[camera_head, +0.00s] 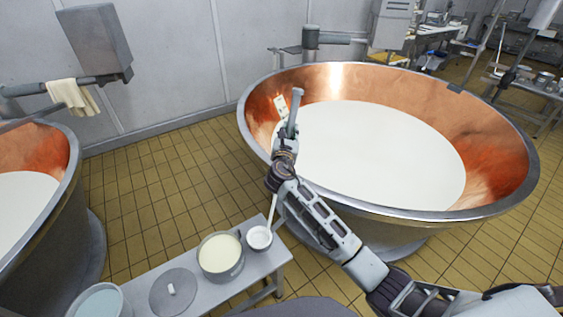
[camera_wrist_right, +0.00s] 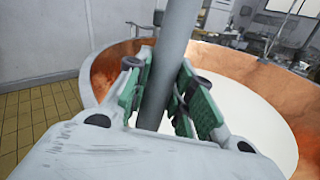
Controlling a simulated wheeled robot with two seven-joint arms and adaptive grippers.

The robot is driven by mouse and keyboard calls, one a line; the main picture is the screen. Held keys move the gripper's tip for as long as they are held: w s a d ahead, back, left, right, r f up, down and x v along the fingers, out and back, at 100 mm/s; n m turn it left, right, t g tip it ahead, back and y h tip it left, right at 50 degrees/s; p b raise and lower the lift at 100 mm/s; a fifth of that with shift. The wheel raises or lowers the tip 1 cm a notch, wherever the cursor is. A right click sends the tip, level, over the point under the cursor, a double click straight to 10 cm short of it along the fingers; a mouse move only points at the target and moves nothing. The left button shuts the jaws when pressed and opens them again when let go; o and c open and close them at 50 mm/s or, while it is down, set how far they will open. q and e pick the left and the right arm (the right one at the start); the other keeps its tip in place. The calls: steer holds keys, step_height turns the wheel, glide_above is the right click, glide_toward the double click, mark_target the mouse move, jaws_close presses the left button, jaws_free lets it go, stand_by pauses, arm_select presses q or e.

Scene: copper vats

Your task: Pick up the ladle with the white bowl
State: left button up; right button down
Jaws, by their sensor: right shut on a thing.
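The ladle's white bowl (camera_head: 259,239) shows in the head view at the right end of the small bench, beside a pot. Its pale handle rises from the bowl, passes behind my right arm and seems to continue as the grey upper shaft above my gripper. My right gripper (camera_head: 285,152) is shut on the handle. In the right wrist view the grey handle (camera_wrist_right: 165,75) stands nearly upright between the green finger pads. I cannot tell whether the bowl touches the bench. My left gripper is not in view.
The grey bench (camera_head: 232,290) holds a pot of pale liquid (camera_head: 221,272) and a round lid (camera_head: 172,291). A large copper vat (camera_head: 440,97) of white liquid lies beyond my right arm. Another vat (camera_head: 65,165) stands at left. Tiled floor lies free between the vats.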

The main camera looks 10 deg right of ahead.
mark_target(290, 120)
steer(key=shift+r, duration=0.85)
step_height(290, 120, up, 7)
steer(key=shift+f, duration=0.1)
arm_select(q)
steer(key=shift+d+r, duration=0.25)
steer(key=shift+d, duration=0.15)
arm_select(e)
steer(key=shift+r, duration=0.8)
arm_select(q)
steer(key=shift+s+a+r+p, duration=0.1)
steer(key=shift+p, duration=0.25)
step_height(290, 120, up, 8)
steer(key=p, duration=0.8)
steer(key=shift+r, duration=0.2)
arm_select(e)
step_height(290, 120, up, 7)
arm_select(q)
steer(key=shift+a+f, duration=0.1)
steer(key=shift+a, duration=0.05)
arm_select(e)
steer(key=shift+s, duration=0.1)
